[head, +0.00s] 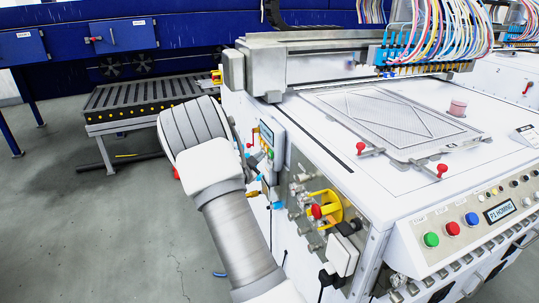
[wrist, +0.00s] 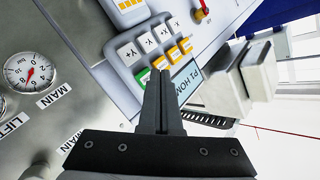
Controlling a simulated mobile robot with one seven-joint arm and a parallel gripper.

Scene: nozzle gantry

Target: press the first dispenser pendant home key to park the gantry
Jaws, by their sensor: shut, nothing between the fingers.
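The dispenser pendant (wrist: 150,20) is a light grey box on the machine's side. In the wrist view it has a row of white keys (wrist: 147,43), a row of orange keys (wrist: 174,53) and a green key (wrist: 143,76). Its small screen (wrist: 189,86) reads "P1 HOM", the rest cut off. My gripper (wrist: 160,75) is shut and empty, its tips over the green and orange key end. The fingers hide part of that row; I cannot tell whether they touch. In the head view the pendant (head: 268,146) shows beyond my arm, and my fingers are mostly hidden.
A pressure gauge (wrist: 31,75) sits on the panel beside the pendant. A front console (head: 470,222) has coloured buttons and a "HOMING" screen. A roller conveyor (head: 145,100) stands behind.

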